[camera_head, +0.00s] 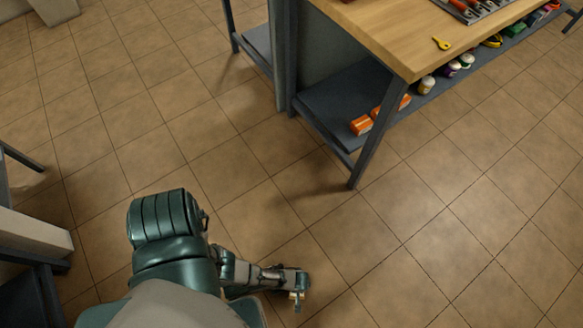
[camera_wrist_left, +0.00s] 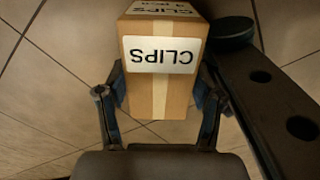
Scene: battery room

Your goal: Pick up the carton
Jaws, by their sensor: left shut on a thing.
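The carton (camera_wrist_left: 155,92) is a brown cardboard box with pale tape down its middle. A white label reads CLIPS, upside down in the left wrist view. My left gripper (camera_wrist_left: 162,80) has one finger on each side of the carton and is shut on it. Tiled floor shows beyond the carton, and I cannot tell how far off it is. My right gripper is not in view.
A wooden-topped workbench (camera_head: 390,38) with a dark lower shelf (camera_head: 340,100) stands at upper right. Orange boxes (camera_head: 361,125) and several small containers lie on its shelf. A pale block-like edge (camera_head: 35,235) is at left. The tiled floor between is clear.

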